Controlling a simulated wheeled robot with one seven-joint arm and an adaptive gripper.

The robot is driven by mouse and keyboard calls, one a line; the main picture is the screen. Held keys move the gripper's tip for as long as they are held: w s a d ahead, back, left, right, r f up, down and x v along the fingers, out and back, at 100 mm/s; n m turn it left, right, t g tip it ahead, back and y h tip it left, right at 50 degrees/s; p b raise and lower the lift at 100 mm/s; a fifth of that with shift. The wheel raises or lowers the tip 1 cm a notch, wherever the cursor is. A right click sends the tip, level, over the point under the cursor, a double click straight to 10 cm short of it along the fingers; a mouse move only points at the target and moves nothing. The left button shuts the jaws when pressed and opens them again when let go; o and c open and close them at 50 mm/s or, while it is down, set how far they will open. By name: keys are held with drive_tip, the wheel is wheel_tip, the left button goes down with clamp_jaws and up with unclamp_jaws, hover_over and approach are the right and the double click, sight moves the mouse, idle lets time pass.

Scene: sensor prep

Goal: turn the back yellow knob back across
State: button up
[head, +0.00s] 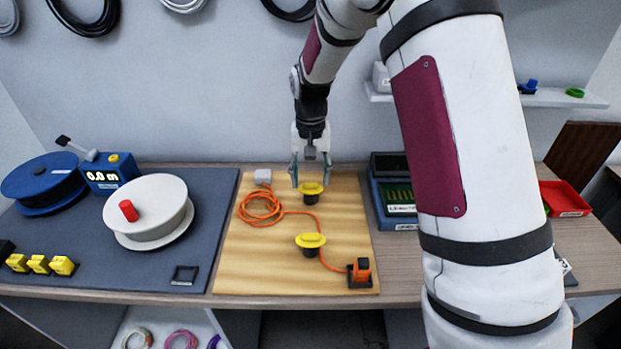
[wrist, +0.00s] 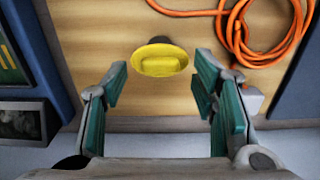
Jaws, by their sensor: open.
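The back yellow knob (head: 311,188) stands on a black base on the wooden board (head: 240,270). In the wrist view the same knob (wrist: 160,62) lies just beyond the fingertips, about midway between them, with its raised bar running roughly left to right. My gripper (head: 310,172) is open above the knob, one finger to each side; it also shows open and empty in the wrist view (wrist: 160,85). The front yellow knob (head: 310,241) stands nearer on the same board, its bar also left to right. I cannot tell whether my fingers touch the back knob.
An orange cable (head: 262,208) lies coiled left of the knobs and runs to an orange plug (head: 361,268) at front right. A grey block (head: 263,176) stands at the back left. A white reel (head: 150,210) stands left; a blue box (head: 392,200) stands right.

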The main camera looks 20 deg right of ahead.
sight(311, 184)
wheel_tip(311, 184, up, 11)
idle(0.3)
idle(0.4)
drive_tip(key=s+r+n+t, duration=0.1)
drive_tip(key=s+r+t, duration=0.1)
drive_tip(key=s+r, duration=0.65)
drive_tip(key=s+r+n+t, duration=0.1)
drive_tip(key=s+r+n, duration=0.15)
drive_tip(key=s, duration=1.15)
drive_tip(key=s+f+t, duration=0.1)
drive_tip(key=s, duration=0.8)
drive_tip(key=shift+s+f, duration=0.2)
drive_tip(key=shift+f, duration=0.15)
drive_tip(key=shift+d, duration=0.1)
